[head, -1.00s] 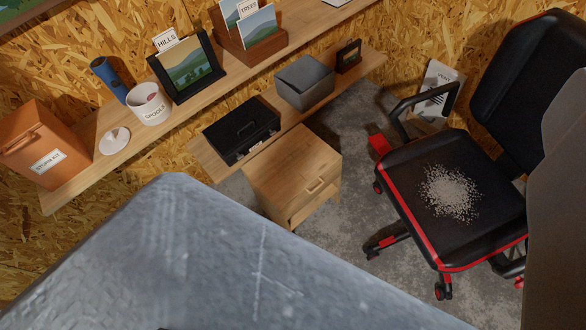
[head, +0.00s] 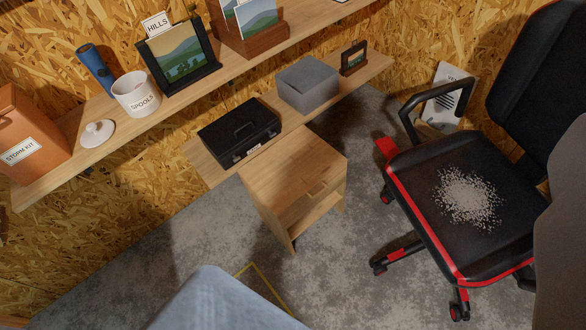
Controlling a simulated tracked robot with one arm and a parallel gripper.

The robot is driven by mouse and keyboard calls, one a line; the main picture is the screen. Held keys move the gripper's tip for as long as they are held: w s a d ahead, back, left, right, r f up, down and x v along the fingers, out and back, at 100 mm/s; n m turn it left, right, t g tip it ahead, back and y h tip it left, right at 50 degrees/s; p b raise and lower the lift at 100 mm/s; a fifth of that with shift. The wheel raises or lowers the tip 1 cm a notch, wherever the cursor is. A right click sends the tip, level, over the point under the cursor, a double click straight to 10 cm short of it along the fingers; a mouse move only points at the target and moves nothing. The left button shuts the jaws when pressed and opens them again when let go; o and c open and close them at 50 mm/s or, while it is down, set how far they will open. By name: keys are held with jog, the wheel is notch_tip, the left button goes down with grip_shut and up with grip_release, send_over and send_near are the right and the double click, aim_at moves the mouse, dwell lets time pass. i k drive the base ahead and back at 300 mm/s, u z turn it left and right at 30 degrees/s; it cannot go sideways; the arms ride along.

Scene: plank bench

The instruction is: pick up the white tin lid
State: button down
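The white tin lid (head: 98,133) is a round white disc with a small knob on top. It lies flat on the upper plank shelf (head: 66,168), at the left of the head view. It is between the orange storm kit box (head: 28,138) and the white mug labelled SPOOLS (head: 138,95), apart from both. My gripper's fingers do not show in the head view. A large blue-grey surface fills the bottom middle; I cannot tell what it is.
A framed HILLS picture (head: 182,62) stands to the right. The lower shelf holds a black case (head: 239,132) and a grey bin (head: 308,86). A wooden cabinet (head: 290,172) and a black-red chair (head: 455,195) stand on the floor.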

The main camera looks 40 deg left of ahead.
aim_at(96, 134)
jog(key=u, duration=1.65)
